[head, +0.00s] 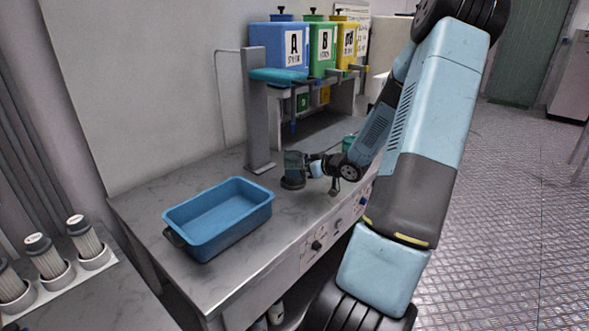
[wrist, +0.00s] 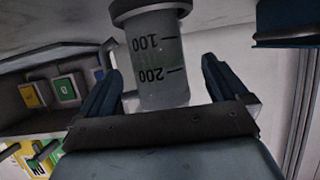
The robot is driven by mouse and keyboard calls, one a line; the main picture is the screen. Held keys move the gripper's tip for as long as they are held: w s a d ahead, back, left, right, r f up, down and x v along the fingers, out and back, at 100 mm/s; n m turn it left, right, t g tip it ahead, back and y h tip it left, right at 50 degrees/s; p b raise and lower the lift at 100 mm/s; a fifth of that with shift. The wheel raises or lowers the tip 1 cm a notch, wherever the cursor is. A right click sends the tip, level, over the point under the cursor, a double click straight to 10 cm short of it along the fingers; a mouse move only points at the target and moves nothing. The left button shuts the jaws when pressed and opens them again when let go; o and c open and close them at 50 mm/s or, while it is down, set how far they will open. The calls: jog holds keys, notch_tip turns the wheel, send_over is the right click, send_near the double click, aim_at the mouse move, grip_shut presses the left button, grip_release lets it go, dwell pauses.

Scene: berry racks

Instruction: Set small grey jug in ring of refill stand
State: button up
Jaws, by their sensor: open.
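The small grey jug (head: 294,162) stands upright on the bench, with a dark base and see-through walls. In the wrist view the jug (wrist: 158,72) shows upside down, with 100 and 200 marks. My gripper (head: 306,166) is open at the jug's right side. In the wrist view its two dark blue fingers (wrist: 160,75) lie on either side of the jug, with a visible gap at the right finger. A grey column with a teal top (head: 257,115) stands behind the jug and may be part of the refill stand. I cannot make out the ring.
A blue tray (head: 188,236) sits on the bench (head: 245,282) left of the jug; a blue edge also shows in the wrist view (wrist: 285,38). Blue, green and yellow tanks (head: 277,43) stand at the back. Several capped cylinders (head: 83,240) stand at the lower left.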

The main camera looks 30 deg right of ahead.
jog(key=v, duration=0.9)
dwell(0.4)
